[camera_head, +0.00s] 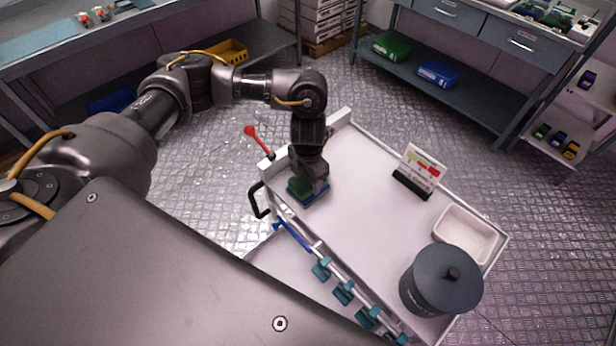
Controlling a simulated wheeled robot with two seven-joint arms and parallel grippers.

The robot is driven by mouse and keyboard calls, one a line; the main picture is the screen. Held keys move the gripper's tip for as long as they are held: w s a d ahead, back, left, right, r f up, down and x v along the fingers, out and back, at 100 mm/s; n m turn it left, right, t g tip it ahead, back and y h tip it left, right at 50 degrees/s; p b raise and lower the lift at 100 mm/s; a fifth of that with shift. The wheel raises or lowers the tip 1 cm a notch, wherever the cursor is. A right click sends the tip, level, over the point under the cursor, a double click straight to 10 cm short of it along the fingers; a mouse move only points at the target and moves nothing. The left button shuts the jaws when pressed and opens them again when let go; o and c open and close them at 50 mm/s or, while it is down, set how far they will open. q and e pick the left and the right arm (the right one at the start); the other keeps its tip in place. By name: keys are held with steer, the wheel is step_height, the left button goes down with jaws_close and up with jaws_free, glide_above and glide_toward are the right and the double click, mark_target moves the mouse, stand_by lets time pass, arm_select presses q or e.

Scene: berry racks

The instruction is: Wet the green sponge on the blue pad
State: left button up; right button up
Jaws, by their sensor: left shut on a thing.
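The green sponge (295,188) is at the near left end of the white cart top. My left gripper (308,184) points down and is shut on the sponge. The blue pad (312,197) shows as a dark blue edge directly under the sponge. The sponge looks to be on or just above the pad; I cannot tell whether they touch. My gripper hides part of both. My right gripper is not in view.
On the cart top (350,190) stand a small sign (418,172), a white tray (466,233) and a dark lidded pot (441,280). Teal clips (343,292) hang along the cart's near side. A red-knobbed lever (251,131) rises at its left. The cart's middle is clear.

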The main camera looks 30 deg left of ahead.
arm_select(q)
steer(key=shift+f+b, duration=0.35)
steer(key=shift+f, duration=0.1)
stand_by(1.2)
step_height(320, 180, up, 7)
steer(key=p, duration=0.6)
steer(key=shift+r, duration=0.1)
stand_by(0.8)
steer(key=shift+s+d+m, duration=0.2)
steer(key=shift+s+m, duration=0.05)
steer(key=shift+m, duration=0.75)
steer(key=s+d+m, duration=0.2)
steer(key=s+m, duration=0.2)
steer(key=m, duration=0.3)
step_height(320, 180, up, 10)
steer(key=r+m+b, duration=0.1)
steer(key=m+b, duration=0.5)
steer(key=m, duration=0.6)
glide_above(308, 181)
steer(key=s, duration=0.2)
steer(key=shift+d+f, duration=0.25)
steer(key=shift+d, duration=0.1)
